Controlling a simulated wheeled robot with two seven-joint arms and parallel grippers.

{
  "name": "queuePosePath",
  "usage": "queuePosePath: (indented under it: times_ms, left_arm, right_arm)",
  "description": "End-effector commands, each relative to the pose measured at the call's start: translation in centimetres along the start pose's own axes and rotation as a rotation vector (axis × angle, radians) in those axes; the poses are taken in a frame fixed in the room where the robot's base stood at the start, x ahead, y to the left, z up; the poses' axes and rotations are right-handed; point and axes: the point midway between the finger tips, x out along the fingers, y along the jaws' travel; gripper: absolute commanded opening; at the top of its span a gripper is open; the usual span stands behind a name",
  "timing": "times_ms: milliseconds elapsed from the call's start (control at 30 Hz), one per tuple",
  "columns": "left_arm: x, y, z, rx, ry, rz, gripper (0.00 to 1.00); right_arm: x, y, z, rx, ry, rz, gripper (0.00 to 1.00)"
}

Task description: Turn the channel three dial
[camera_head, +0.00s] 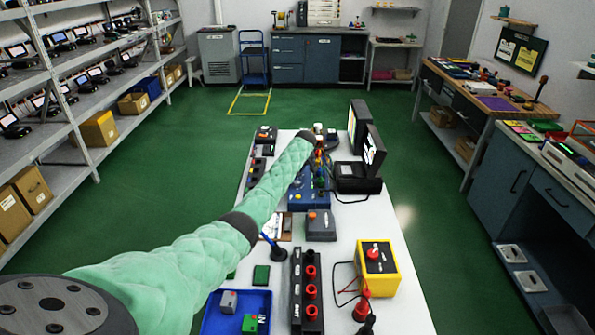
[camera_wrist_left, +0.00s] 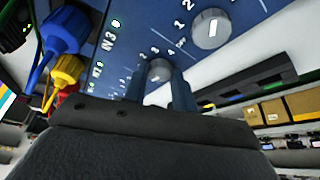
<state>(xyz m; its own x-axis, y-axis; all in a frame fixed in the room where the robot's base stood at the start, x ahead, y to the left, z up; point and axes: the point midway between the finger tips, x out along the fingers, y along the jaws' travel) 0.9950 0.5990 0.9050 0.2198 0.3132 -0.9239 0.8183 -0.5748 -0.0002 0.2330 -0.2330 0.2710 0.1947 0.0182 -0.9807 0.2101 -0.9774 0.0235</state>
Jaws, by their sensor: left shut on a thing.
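A blue panel (camera_wrist_left: 130,20) fills the top of the left wrist view, with printed numbers and small green lights. A grey dial (camera_wrist_left: 159,67) with numbers around it sits between the fingers of my left gripper (camera_wrist_left: 159,76), which is shut on it. A second grey dial (camera_wrist_left: 211,29) with a white mark is above and to the right, clear of the fingers. In the head view the blue device (camera_head: 298,201) is on the white table, partly behind my left arm. My right gripper is not in view.
Blue (camera_wrist_left: 64,30) and yellow (camera_wrist_left: 66,72) plugs stick out left of the fingers. On the white table (camera_head: 395,300) are a yellow box (camera_head: 378,268), a black strip with red sockets (camera_head: 296,280), a blue tray (camera_head: 215,318) and an open black case (camera_head: 355,178) right of the device.

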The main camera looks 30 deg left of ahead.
Motion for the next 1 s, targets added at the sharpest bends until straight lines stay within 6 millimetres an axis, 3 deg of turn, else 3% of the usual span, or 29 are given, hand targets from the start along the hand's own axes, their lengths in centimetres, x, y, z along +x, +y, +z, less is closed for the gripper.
queuePosePath:
  times_ms: [133,167,233,267,667,800,1000]
  left_arm:
    - [-0.2,0.1,-0.2,-0.001,0.003,0.003,0.04]
    - [-0.2,0.1,-0.2,-0.001,0.003,0.003,0.32]
    - [-0.2,0.1,-0.2,-0.001,0.003,0.003,0.46]
    - [-0.2,0.1,-0.2,0.0,0.002,0.003,0.48]
    - [-0.6,0.1,0.0,0.001,0.001,0.002,0.48]
    - [-2.2,0.1,0.0,0.0,0.002,0.003,0.48]
    - [-5.2,0.1,0.0,0.001,0.003,0.003,0.48]
  right_arm:
    - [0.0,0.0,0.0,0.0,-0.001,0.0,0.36]
    - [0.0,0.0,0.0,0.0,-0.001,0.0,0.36]
    - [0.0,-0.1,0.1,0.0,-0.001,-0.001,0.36]
    - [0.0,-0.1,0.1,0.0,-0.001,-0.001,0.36]
    - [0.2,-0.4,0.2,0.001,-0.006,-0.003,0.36]
    - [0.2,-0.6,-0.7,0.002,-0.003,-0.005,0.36]
    - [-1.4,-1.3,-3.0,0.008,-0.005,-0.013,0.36]
